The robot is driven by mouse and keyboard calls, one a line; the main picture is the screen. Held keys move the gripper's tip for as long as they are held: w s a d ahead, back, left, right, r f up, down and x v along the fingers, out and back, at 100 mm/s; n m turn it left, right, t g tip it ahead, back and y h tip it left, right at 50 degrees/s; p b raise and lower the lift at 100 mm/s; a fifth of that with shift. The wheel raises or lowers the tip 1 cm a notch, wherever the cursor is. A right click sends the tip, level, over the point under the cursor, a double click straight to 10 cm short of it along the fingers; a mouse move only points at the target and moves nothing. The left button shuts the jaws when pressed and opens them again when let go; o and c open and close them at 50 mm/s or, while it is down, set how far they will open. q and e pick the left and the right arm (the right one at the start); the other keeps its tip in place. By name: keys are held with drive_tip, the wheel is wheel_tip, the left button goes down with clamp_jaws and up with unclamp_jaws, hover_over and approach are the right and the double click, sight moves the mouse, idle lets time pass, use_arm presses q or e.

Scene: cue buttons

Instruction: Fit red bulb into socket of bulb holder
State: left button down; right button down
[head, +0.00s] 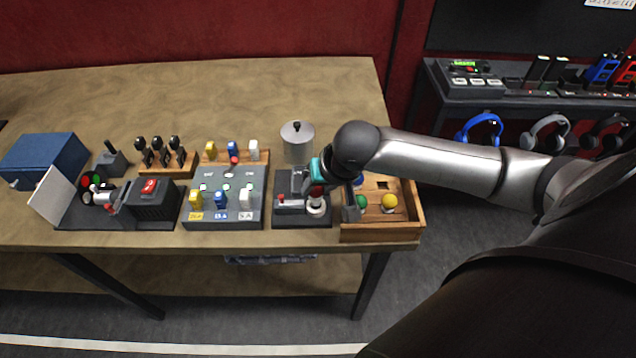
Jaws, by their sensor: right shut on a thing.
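My right gripper (323,188) is shut on the red bulb (316,190) and points down over the right side of the bulb holder. The bulb is a small red patch, mostly hidden by the gripper. The bulb holder (290,219) is a dark box near the table's front edge. It has a red-tipped lever on the left and a white round socket (317,208) on the right. The bulb is at or just above the socket; I cannot tell whether they touch. My left gripper is not in view.
A wooden tray (385,234) with green (362,201), yellow (389,203) and blue bulbs stands close on the right. A metal canister (297,143) stands behind the holder. A grey fuse panel (224,217) stands to the left. The table's back is clear.

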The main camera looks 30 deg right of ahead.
drive_tip(key=shift+p, duration=0.6)
idle(0.6)
drive_tip(key=shift+f, duration=1.25)
idle(1.0)
drive_tip(key=shift+c, duration=1)
unclamp_jaws()
drive_tip(key=shift+r, duration=0.1)
wheel_tip(320, 180, up, 7)
drive_tip(key=p, duration=0.9)
drive_tip(key=shift+p, duration=0.3)
